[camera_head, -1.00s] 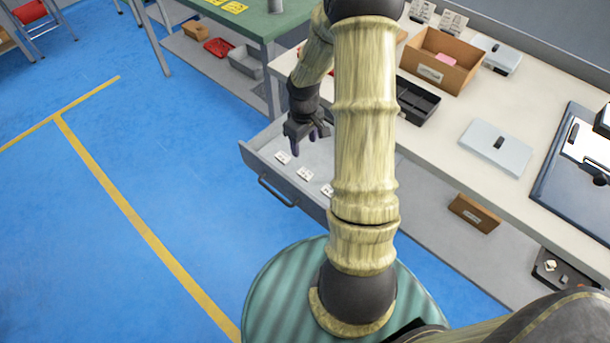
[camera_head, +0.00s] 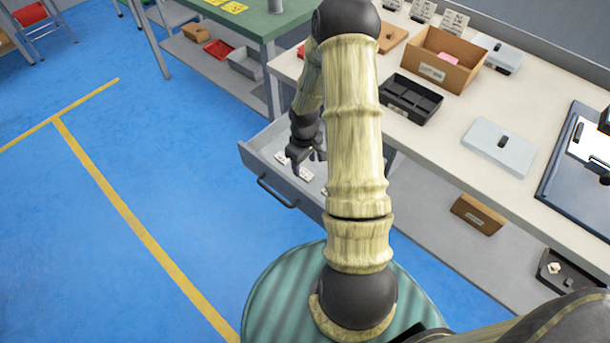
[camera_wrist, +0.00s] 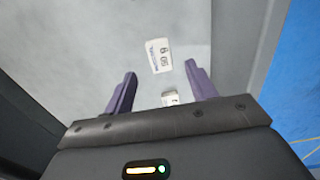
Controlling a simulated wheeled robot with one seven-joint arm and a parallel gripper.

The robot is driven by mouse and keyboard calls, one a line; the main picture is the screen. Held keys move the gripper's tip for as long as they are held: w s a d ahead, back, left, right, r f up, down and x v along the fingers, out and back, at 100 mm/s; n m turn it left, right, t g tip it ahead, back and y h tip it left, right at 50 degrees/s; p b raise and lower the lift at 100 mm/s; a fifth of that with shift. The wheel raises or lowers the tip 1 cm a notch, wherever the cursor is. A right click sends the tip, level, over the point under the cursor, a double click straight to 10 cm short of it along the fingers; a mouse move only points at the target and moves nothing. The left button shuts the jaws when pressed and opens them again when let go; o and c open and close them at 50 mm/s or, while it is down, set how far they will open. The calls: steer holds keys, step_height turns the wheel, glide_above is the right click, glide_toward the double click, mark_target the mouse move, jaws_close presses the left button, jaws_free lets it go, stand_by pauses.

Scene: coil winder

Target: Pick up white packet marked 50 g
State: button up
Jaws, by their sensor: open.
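My gripper (camera_head: 307,163) is open and reaches down into the open grey drawer (camera_head: 256,160). In the wrist view my gripper (camera_wrist: 160,72) has its two purple-grey fingers apart with nothing held between them. A white packet (camera_wrist: 158,55) lies flat on the drawer floor just beyond the fingertips, its print upside down; it looks like 50 g, but is too small to be sure. A second white packet (camera_wrist: 170,99) lies nearer the palm, partly hidden by it. In the head view, white packets (camera_head: 281,158) lie around the gripper, partly covered by it and my arm.
The drawer's side wall (camera_wrist: 234,45) runs close to the right of the fingers in the wrist view. The worktop above carries a black divided tray (camera_head: 411,97), a cardboard box (camera_head: 443,60) and a white lidded case (camera_head: 498,147). Blue floor is clear to the left.

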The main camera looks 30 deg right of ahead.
mark_target(305, 174)
steer(key=f, duration=0.4)
steer(key=shift+s+f+b, duration=0.2)
steer(key=shift+f+b, duration=0.05)
steer(key=shift+b, duration=0.15)
steer(key=c, duration=1.1)
steer(key=shift+o, duration=0.2)
step_height(305, 174, up, 10)
steer(key=p, duration=0.2)
